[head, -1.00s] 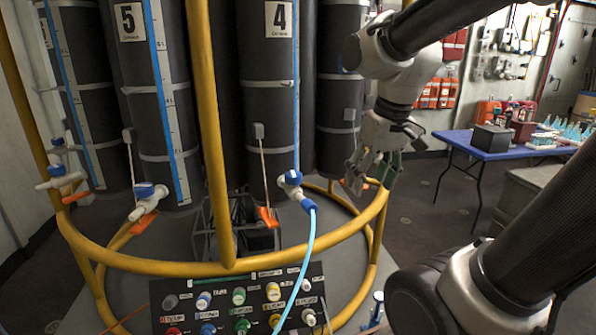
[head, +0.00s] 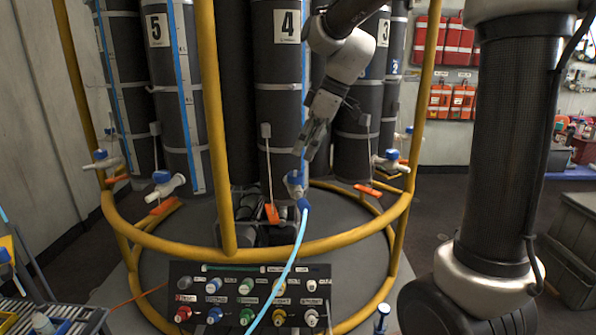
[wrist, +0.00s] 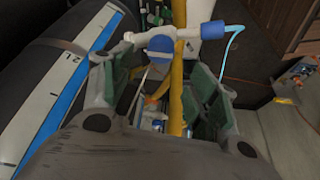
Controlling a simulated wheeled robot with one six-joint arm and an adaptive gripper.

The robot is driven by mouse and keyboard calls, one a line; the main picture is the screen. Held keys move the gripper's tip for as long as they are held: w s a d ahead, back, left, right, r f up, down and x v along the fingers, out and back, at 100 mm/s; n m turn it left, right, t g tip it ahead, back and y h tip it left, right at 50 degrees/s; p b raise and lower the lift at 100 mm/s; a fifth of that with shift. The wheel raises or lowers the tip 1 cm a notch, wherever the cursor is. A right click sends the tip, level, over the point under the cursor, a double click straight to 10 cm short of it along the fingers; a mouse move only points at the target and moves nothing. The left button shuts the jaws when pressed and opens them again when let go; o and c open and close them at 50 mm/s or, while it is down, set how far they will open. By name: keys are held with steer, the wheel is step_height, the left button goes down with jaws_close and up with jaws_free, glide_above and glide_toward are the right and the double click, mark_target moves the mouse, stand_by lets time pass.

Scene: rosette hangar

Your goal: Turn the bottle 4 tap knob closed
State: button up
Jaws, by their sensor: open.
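Bottle 4 (head: 277,100) is a tall dark cylinder with a "4" label and a blue scale strip. Its white tap with a blue knob (head: 294,177) sits low on its front, and a light blue hose (head: 296,243) hangs from it. My gripper (head: 308,150) is just above the tap, pointing down, fingers apart. In the wrist view, the tap's blue knob (wrist: 160,46) lies beyond and between the open, green-padded fingers of my gripper (wrist: 152,85). The white tap body (wrist: 183,33) runs across the top. I cannot tell whether the fingers touch the knob.
A yellow tubular frame (head: 216,130) rings the bottles, with an upright left of bottle 4. A panel of coloured knobs (head: 249,300) is below. Bottle 5 (head: 178,100) stands left, with its own tap (head: 165,184). Another tap (head: 390,161) is at right.

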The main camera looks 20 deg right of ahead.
mark_target(295, 174)
steer(key=x, duration=0.7)
steer(key=shift+f, duration=0.4)
steer(key=c, duration=1)
